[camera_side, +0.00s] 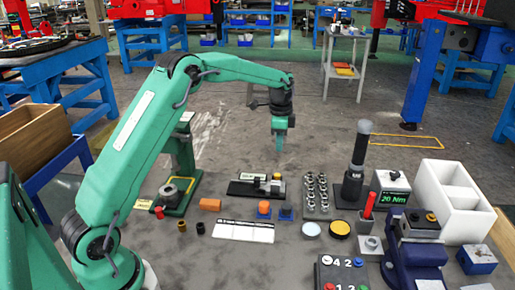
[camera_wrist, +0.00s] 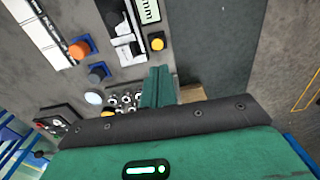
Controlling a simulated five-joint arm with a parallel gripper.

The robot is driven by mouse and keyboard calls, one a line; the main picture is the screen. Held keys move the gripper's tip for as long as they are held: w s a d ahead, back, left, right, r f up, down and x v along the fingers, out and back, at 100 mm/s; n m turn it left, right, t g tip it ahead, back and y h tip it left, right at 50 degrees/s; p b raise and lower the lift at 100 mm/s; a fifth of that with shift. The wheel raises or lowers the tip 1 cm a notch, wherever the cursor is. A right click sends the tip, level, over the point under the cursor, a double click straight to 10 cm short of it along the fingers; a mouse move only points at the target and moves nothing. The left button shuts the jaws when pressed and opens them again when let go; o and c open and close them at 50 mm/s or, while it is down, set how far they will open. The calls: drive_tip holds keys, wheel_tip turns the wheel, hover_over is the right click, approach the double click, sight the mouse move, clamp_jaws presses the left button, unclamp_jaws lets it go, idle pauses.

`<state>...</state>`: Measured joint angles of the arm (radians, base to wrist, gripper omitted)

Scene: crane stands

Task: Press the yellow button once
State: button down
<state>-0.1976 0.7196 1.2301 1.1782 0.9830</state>
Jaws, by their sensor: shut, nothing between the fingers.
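In the wrist view the yellow button (camera_wrist: 157,43) is a small round cap on a dark base, beside a grey measuring device with an "mm" display (camera_wrist: 148,10). In the side view a small yellowish cap (camera_side: 276,177) shows at the right end of the black device stand; it is small there. My gripper (camera_side: 280,150) is green, shut and empty, pointing down above the far side of that stand. In the wrist view my gripper (camera_wrist: 160,72) shows its closed fingers just below the button in the picture, apart from it. Their height above it is hard to tell.
A tall black post (camera_side: 359,150), a 20 Nm box (camera_side: 390,188) and a white bin (camera_side: 455,200) are to the right. Open floor lies behind.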

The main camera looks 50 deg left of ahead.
drive_tip(key=shift+r, duration=1.7)
drive_tip(key=s+d+r+n+t, duration=0.1)
drive_tip(key=s+d+r+n, duration=0.1)
drive_tip(key=s+d+r, duration=0.35)
drive_tip(key=s+d+r+n+t, duration=0.25)
drive_tip(key=s+r, duration=0.45)
drive_tip(key=s, duration=0.4)
drive_tip(key=s+d+f+n+t, duration=0.1)
drive_tip(key=s+f+n, duration=0.1)
drive_tip(key=s, duration=0.6)
drive_tip(key=s+d+f+n+t, duration=0.1)
drive_tip(key=s+d+n, duration=0.1)
drive_tip(key=s, duration=0.7)
drive_tip(key=shift+s+d+f, duration=0.15)
drive_tip(key=shift+s+f, duration=0.1)
drive_tip(key=shift+f, duration=0.1)
